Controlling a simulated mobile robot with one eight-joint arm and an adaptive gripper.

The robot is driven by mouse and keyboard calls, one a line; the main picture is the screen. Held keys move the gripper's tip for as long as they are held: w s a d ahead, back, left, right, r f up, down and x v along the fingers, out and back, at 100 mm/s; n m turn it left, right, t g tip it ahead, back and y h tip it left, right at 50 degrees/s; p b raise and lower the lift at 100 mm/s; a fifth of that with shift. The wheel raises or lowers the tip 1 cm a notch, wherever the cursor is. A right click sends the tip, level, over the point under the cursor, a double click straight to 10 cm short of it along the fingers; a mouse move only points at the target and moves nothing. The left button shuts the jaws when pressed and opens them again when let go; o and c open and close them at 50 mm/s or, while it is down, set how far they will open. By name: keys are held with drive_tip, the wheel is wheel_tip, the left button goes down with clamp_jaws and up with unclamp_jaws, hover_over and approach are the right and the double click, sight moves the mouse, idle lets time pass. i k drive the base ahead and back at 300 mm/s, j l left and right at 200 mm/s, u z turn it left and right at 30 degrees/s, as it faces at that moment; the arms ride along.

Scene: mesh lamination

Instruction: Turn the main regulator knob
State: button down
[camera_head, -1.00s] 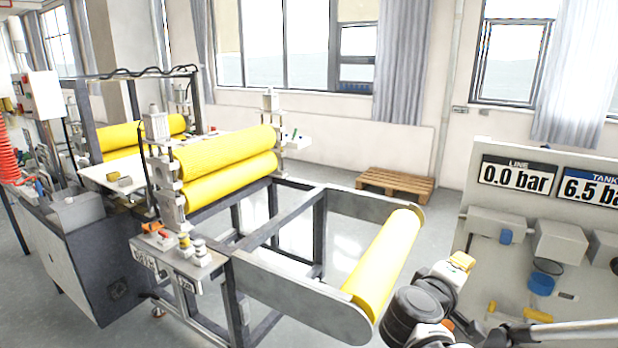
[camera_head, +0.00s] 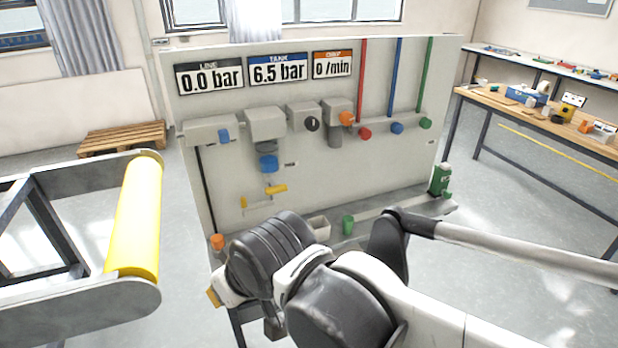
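A grey upright panel (camera_head: 370,185) stands ahead with several knobs on it. A blue knob (camera_head: 268,163) hangs under a grey box at the panel's left middle. A smaller blue knob (camera_head: 224,135) is on the box to its left. A black round knob (camera_head: 312,124) and an orange knob (camera_head: 347,118) are to its right. No label I can read names the main regulator. The displays read LINE 0.0 bar (camera_head: 209,77), TANK 6.5 bar (camera_head: 279,69) and 0 /min (camera_head: 332,66). My arm crosses the lower foreground, but no gripper fingers show.
Red, blue and green round knobs sit below coloured pipes at the panel's right. A yellow lever (camera_head: 276,190) is below the blue knob. A yellow roller (camera_head: 135,217) on a frame is at left, a workbench (camera_head: 560,125) at right. Floor between roller and panel looks clear.

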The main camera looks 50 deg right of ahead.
sight(311, 122)
drive_tip(key=z, duration=1.45)
